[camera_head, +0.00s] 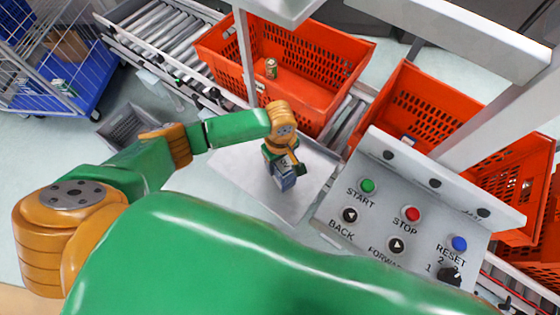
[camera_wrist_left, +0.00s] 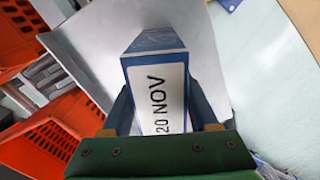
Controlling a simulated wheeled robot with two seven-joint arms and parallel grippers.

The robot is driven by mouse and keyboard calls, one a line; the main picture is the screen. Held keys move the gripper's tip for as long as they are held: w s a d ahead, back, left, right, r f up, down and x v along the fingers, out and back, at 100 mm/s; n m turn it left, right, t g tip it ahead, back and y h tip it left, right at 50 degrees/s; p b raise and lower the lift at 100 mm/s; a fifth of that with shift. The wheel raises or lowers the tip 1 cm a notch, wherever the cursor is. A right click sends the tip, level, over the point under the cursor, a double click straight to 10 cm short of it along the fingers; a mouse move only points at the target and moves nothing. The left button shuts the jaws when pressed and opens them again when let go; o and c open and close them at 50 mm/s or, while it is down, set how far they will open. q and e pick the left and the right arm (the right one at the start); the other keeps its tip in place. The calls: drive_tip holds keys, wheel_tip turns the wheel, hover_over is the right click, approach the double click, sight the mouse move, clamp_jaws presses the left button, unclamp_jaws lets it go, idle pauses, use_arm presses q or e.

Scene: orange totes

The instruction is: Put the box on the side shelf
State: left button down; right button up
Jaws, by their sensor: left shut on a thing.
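The box is blue with a white label reading "20 NOV" in the left wrist view (camera_wrist_left: 158,85), between the two fingers. In the head view it shows as a small blue-grey block (camera_head: 286,182) below my left gripper (camera_head: 284,168). My left gripper is shut on it. A flat pale grey plate (camera_head: 232,172), which looks like the side shelf, lies beneath the box; it also shows in the left wrist view (camera_wrist_left: 90,38). I cannot tell whether the box touches it. My right gripper is not in view.
An orange tote (camera_head: 310,105) holding a can (camera_head: 271,68) stands behind the plate on a roller conveyor (camera_head: 165,42). More orange totes (camera_head: 415,100) stand to the right. A button panel (camera_head: 390,215) is close to the plate's right. A grey crate (camera_head: 125,125) sits left.

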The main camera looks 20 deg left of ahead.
use_arm(q)
drive_tip(key=shift+c, duration=0.8)
unclamp_jaws()
drive_tip(key=shift+f, duration=0.1)
wheel_tip(320, 180, up, 12)
drive_tip(key=shift+r+p, duration=0.2)
drive_tip(key=shift+p, duration=0.5)
drive_tip(key=shift+f, duration=0.1)
